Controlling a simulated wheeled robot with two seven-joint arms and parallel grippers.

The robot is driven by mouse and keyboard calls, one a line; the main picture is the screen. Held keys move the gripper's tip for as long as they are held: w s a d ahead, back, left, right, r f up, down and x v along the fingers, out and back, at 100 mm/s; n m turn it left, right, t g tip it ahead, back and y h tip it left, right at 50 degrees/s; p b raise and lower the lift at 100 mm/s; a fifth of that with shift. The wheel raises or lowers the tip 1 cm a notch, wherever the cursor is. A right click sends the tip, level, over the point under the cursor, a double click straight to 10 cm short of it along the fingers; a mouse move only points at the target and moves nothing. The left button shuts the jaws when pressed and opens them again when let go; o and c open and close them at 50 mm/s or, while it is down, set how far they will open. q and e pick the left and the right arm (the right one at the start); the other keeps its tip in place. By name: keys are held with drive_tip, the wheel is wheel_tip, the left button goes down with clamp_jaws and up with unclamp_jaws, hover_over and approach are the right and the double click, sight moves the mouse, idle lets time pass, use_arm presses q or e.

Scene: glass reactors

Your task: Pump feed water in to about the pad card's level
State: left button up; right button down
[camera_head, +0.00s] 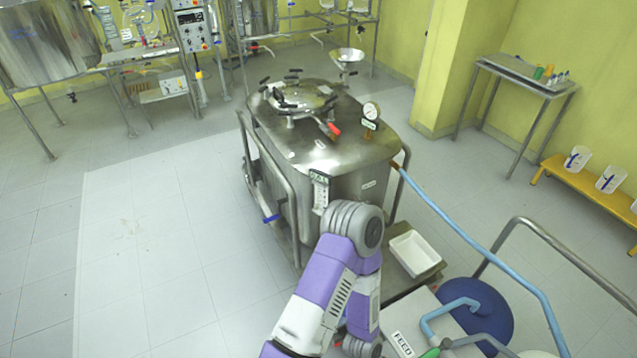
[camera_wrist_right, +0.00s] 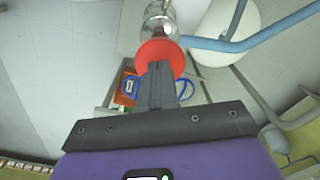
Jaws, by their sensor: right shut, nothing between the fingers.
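The steel tank (camera_head: 330,135) stands mid-view in the head view, with a dial gauge (camera_head: 371,111) on top. A small printed card (camera_head: 320,188) is fixed upright on its near side, just above my right arm; its marks and any water level are too small to read. A blue hose (camera_head: 470,240) runs from the tank's right side to the feed equipment by the FEED label (camera_head: 403,344). In the wrist view my right gripper (camera_wrist_right: 155,68) is shut and empty, its tips overlapping a round red part (camera_wrist_right: 162,50); contact cannot be told. My left gripper is out of view.
A blue drum (camera_head: 480,312) and a curved metal rail (camera_head: 560,255) stand at the lower right. A white tray (camera_head: 414,254) lies beside the tank. An orange box with a blue label (camera_wrist_right: 127,88) shows beside the fingers. The floor at left is clear.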

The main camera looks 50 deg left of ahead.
wheel_tip(320, 180, down, 6)
drive_tip(key=b, duration=0.4)
drive_tip(key=shift+s+r, duration=0.1)
drive_tip(key=shift+r, duration=0.05)
wheel_tip(320, 180, up, 9)
drive_tip(key=p, duration=0.7)
drive_tip(key=shift+r, duration=0.15)
